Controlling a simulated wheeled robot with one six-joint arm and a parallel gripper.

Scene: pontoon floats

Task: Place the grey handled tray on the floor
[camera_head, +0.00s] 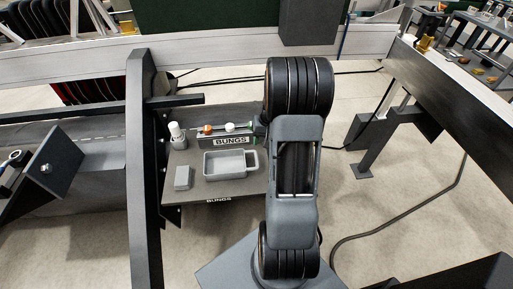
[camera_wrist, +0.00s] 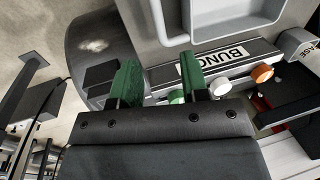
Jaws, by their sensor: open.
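The grey handled tray (camera_head: 229,164) sits on a dark grey shelf (camera_head: 222,194) in the head view, with its handle at its right end. It looks empty. In the wrist view part of the tray (camera_wrist: 218,36) shows at the top edge, cut off by the frame. My gripper (camera_wrist: 160,78) shows two green fingers, spread apart with nothing held between them. It is beside the tray and not touching it, near the rack labelled BUNGS. In the head view my arm mostly hides the gripper. The pale floor (camera_head: 350,215) shows right of my arm.
The BUNGS rack (camera_head: 231,141) with orange and white bungs stands behind the tray. A white-capped bottle (camera_head: 177,135) and a small grey block (camera_head: 183,177) are left of it. A dark upright frame (camera_head: 145,190) borders the shelf. A cable (camera_head: 400,224) crosses the floor at right.

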